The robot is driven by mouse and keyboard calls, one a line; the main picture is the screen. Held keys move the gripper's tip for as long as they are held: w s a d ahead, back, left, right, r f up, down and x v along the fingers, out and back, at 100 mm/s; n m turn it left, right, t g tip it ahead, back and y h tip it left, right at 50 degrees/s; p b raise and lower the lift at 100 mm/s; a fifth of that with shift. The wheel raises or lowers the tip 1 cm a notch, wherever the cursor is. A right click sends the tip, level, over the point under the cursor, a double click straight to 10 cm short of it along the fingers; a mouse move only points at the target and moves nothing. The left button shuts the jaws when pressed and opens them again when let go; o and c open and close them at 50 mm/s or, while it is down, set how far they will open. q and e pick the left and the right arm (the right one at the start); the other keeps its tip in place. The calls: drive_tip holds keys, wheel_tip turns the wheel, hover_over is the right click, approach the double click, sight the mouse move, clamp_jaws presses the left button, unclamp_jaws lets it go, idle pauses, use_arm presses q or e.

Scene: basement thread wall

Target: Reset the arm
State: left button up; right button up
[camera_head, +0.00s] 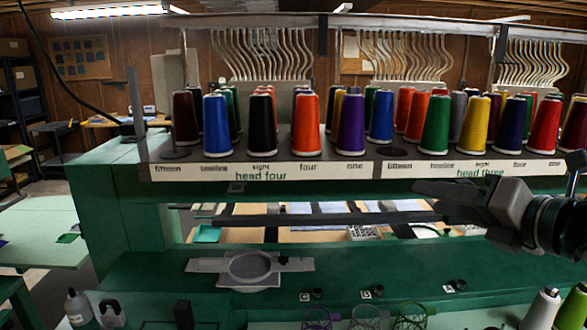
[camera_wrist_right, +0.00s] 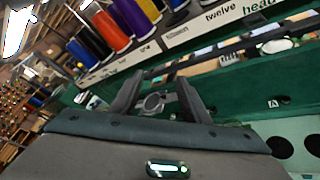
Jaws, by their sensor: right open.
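In the right wrist view the same gripper (camera_wrist_right: 158,88) shows two dark fingers spread apart. A grey round hoop holder (camera_wrist_right: 153,103) shows between and beyond them, apart from the fingers. In the head view this hoop holder (camera_head: 250,267) lies on the green machine bed at the lower left of the gripper. My left gripper is not in view.
Rows of coloured thread cones (camera_head: 305,125) stand on the rack behind the gripper. A dark rail (camera_head: 330,218) runs across below the label strip (camera_head: 265,171). The green bed (camera_head: 390,268) is mostly clear at the middle.

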drive_tip(key=s+a+f+m+g+h, duration=0.1)
drive_tip(key=s+f+m+g+h, duration=0.15)
drive_tip(key=f+m, duration=1.1)
drive_tip(key=s+a+f+m+g+h, duration=0.1)
drive_tip(key=s+a+f+m+g, duration=0.2)
drive_tip(key=f, duration=1.9)
drive_tip(key=s+d+f+m+g+h, duration=0.1)
drive_tip(key=s+f+m+g, duration=0.1)
drive_tip(key=s+f+m, duration=0.7)
drive_tip(key=s+d+f+m+g+h, duration=0.25)
drive_tip(key=s+f+m, duration=0.25)
drive_tip(key=s+f, duration=0.9)
wheel_tip(320, 180, down, 25)
drive_tip(key=s+a+g, duration=0.1)
drive_tip(key=s+g, duration=0.1)
drive_tip(key=s, duration=0.1)
drive_tip(key=s+d+f+g+b, duration=0.1)
drive_tip(key=s+d+f, duration=0.2)
drive_tip(key=s+f, duration=1.5)
drive_tip(key=shift+s+f, duration=0.2)
drive_tip(key=shift+f, duration=0.5)
